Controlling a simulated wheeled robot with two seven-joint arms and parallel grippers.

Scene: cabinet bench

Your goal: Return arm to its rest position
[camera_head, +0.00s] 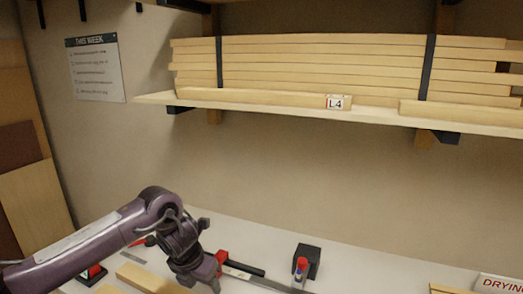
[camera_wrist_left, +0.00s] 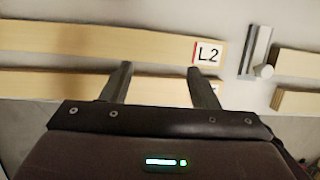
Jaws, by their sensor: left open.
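My left arm comes in from the left in the head view and bends down over the bench. Its gripper (camera_head: 208,281) is low at the bottom edge, and its fingertips are hard to make out there. In the left wrist view the two fingers of my left gripper (camera_wrist_left: 161,84) stand well apart with nothing between them. They point towards a pale wooden strip (camera_wrist_left: 100,42) with an L2 label (camera_wrist_left: 207,52). I cannot tell the distance to it. My right gripper is not in view.
A shelf (camera_head: 370,116) with stacked boards (camera_head: 320,62) and an L4 label (camera_head: 337,102) hangs above the bench. A black block (camera_head: 309,257) and a red-capped blue item (camera_head: 299,270) stand right of my gripper. A metal piece (camera_wrist_left: 255,48) lies right of the L2 label.

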